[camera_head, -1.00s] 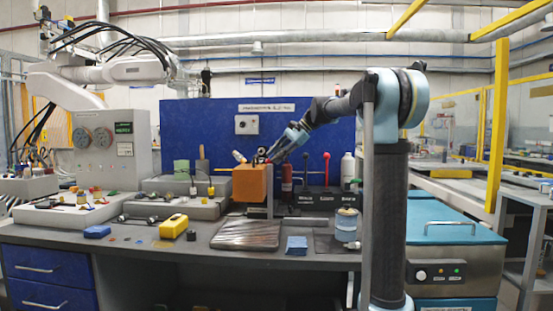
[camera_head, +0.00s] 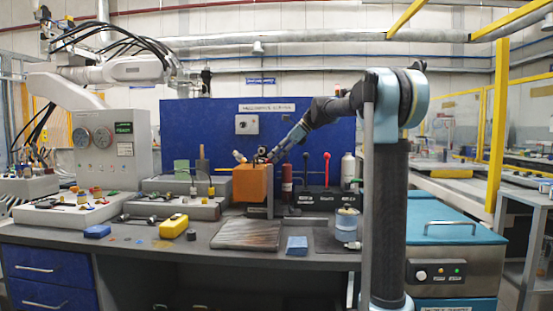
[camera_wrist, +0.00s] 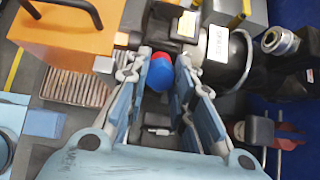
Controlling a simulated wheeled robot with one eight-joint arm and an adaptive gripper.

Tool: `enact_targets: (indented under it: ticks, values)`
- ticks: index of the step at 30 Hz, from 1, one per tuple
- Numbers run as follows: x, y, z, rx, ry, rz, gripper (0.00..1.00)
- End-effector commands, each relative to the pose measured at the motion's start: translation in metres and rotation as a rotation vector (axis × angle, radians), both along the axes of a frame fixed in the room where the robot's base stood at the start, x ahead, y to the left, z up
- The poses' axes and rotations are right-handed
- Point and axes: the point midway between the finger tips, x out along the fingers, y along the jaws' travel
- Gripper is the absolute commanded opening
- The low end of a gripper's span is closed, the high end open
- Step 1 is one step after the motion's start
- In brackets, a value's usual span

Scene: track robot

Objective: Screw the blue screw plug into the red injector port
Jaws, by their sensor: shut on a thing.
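In the wrist view, the blue screw plug (camera_wrist: 160,77) lies between the fingertips of my gripper (camera_wrist: 162,62), and my gripper is shut on it. The red injector port (camera_wrist: 164,57) shows directly beyond the plug, in line with it. Plug and port appear to meet, but I cannot tell how deep the plug sits. In the head view, my gripper (camera_head: 264,157) is at the top of the orange block (camera_head: 250,184). Plug and port are too small to make out there.
The orange block with a black handle also shows in the wrist view (camera_wrist: 85,38). A black cylinder (camera_wrist: 228,62) stands close to the right finger.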

Motion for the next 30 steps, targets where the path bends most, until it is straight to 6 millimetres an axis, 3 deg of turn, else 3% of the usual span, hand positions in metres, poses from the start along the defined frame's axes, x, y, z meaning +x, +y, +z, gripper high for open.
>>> enact_targets:
  ticks: [10,30]
  values:
    - [-0.0002,-0.0001,-0.0003,0.0,0.043,-0.043,0.0]
    - [-0.0002,0.0002,-0.0005,0.017,0.532,-0.533,0.0]
